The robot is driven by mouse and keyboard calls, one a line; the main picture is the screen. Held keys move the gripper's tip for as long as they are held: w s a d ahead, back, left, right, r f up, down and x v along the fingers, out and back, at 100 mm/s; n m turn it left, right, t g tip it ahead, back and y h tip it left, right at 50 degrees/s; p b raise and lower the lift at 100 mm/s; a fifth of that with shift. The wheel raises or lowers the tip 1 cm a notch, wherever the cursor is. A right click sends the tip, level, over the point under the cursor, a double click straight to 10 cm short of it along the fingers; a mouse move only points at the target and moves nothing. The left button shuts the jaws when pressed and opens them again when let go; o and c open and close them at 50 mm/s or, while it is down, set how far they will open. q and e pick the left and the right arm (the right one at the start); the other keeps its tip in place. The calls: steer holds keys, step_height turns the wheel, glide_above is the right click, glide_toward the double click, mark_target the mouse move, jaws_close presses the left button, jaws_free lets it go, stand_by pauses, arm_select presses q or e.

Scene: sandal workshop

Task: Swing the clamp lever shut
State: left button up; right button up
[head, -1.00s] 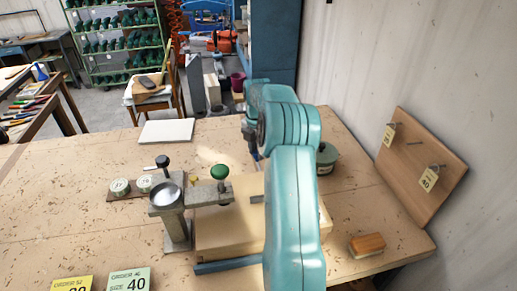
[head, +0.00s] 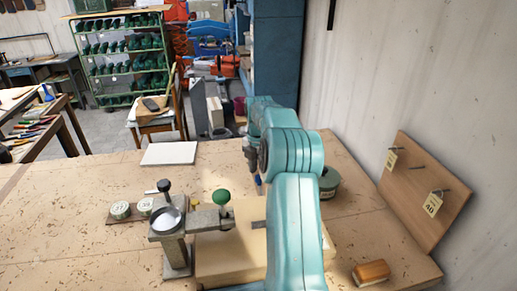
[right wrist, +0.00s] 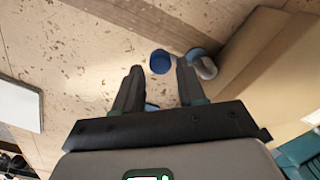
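A grey metal clamp (head: 176,255) stands on the bench at the left end of a pale wooden block (head: 215,268). It carries a shiny round dish, an upright black knob (head: 163,186) and a grey bar (head: 205,220) beside a green knob (head: 221,196). I cannot tell for sure which part is the lever. My right arm rises in front of the block's right part; its gripper is mostly hidden behind the arm in the head view. In the right wrist view, my right gripper (right wrist: 159,68) is open, its fingers apart, with a blue round thing (right wrist: 160,62) near the fingertips. My left gripper is not in view.
A green tin (head: 328,183) stands behind my arm. A brown brush-like block (head: 371,272) lies at right, near a leaning board with tagged pegs (head: 425,185). A white sheet (head: 169,153) lies at the back.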

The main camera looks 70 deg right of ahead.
step_height(320, 180, up, 14)
steer(key=p, duration=0.2)
steer(key=shift+a+f, duration=0.1)
steer(key=shift+f, duration=0.05)
stand_by(0.5)
